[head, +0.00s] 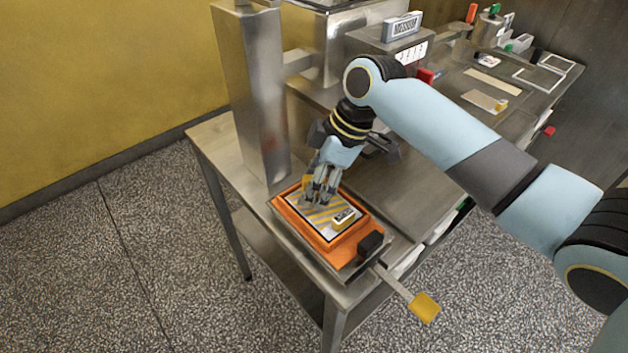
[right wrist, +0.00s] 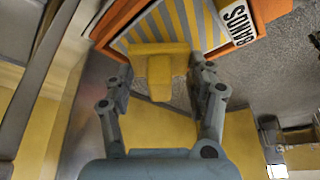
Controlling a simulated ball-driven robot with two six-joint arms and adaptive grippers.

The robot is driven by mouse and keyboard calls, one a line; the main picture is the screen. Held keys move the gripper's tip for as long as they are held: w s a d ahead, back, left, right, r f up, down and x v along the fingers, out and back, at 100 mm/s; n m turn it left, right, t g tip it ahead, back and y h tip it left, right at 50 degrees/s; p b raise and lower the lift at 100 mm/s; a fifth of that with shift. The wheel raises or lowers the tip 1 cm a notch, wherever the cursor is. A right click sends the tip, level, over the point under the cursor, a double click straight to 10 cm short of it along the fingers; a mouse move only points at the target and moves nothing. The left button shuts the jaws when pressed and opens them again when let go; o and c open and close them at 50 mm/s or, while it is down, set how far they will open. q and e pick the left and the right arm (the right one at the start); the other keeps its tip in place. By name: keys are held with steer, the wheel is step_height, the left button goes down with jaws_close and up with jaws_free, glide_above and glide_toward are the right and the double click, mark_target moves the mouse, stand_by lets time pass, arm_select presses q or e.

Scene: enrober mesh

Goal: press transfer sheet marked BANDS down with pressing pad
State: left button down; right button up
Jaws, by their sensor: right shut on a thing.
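The transfer sheet (head: 322,222), striped yellow and grey, lies in an orange frame (head: 334,243) on the near end of the steel table. Its BANDS label (head: 344,217) is at the sheet's right side; the label also shows in the right wrist view (right wrist: 236,18). My right gripper (head: 320,197) is over the left, far part of the sheet, pointing down. It is shut on the yellow pressing pad (right wrist: 160,66), whose wide plate lies over the sheet's edge in the right wrist view. Whether the pad touches the sheet I cannot tell. My left gripper is not in view.
A tall steel column (head: 255,100) stands close beside the frame at the left. A black knob (head: 370,243) and a lever with a yellow end (head: 424,307) stick out at the near right. Flat steel surface (head: 390,190) lies to the right; several small items are at the far end.

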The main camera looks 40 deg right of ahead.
steer(key=shift+f+b, duration=0.3)
steer(key=shift+f, duration=0.2)
stand_by(0.8)
steer(key=shift+s+f, duration=0.15)
stand_by(1.3)
steer(key=shift+p, duration=0.35)
step_height(320, 180, up, 5)
steer(key=p, duration=0.5)
steer(key=shift+r, duration=1.1)
steer(key=shift+s+f+b, duration=0.3)
steer(key=shift+s+f, duration=0.05)
steer(key=shift+f, duration=0.65)
steer(key=shift+s+f+b, duration=0.3)
steer(key=shift+f, duration=0.65)
steer(key=shift+s+f+b, duration=0.3)
steer(key=shift+s+f, duration=0.05)
steer(key=shift+f, duration=0.65)
